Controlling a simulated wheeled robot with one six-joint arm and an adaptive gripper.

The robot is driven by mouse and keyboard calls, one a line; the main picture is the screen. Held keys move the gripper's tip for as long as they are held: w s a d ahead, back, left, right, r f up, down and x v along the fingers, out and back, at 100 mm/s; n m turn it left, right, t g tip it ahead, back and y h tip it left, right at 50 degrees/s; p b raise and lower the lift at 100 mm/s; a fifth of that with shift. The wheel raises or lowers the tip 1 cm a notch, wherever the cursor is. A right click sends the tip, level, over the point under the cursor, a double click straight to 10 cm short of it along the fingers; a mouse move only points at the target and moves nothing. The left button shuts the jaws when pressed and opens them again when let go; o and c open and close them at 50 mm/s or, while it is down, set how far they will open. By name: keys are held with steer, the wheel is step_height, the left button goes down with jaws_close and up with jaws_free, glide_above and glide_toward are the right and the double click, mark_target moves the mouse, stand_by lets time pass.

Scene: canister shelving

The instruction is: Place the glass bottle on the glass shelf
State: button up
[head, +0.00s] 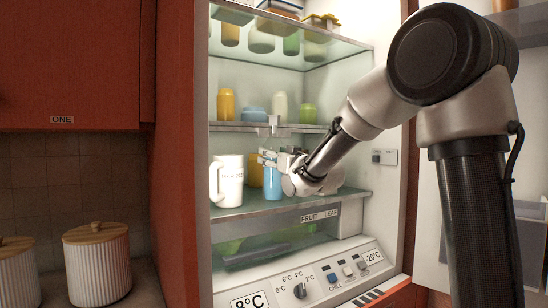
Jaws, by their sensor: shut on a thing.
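My gripper (272,158) is inside an open fridge, shut around the upper part of a light blue bottle (273,183). The bottle is upright, just above or on the glass shelf (262,207); I cannot tell whether its base touches. A white jug (228,181) with a handle and printed lettering stands on this shelf to the left of the bottle. My wrist hides the right part of the shelf.
The shelf above (240,127) holds a yellow bottle (226,104) and several other containers, close over my gripper. Below are a drawer labelled FRUIT LEAF (320,215) and a control panel (328,276). Two ribbed white canisters stand on the counter at the left, one here (97,265).

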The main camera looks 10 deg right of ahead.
steer(key=o, duration=1.7)
steer(key=shift+f, duration=0.1)
steer(key=v, duration=1.2)
steer(key=s+d+f+m+g+h, duration=0.3)
steer(key=s+d+f+g+h, duration=0.25)
steer(key=s+d+f, duration=0.35)
steer(key=s+f+g, duration=0.3)
steer(key=s, duration=0.4)
steer(key=s+d+f+g, duration=0.1)
steer(key=s+f+g, duration=0.2)
steer(key=s, duration=0.5)
steer(key=s+d+f+g, duration=0.1)
steer(key=s+f+g, duration=0.2)
steer(key=s, duration=0.5)
steer(key=shift+f+m+h, duration=0.3)
steer(key=shift+f+h, duration=0.05)
steer(key=shift+f, duration=0.1)
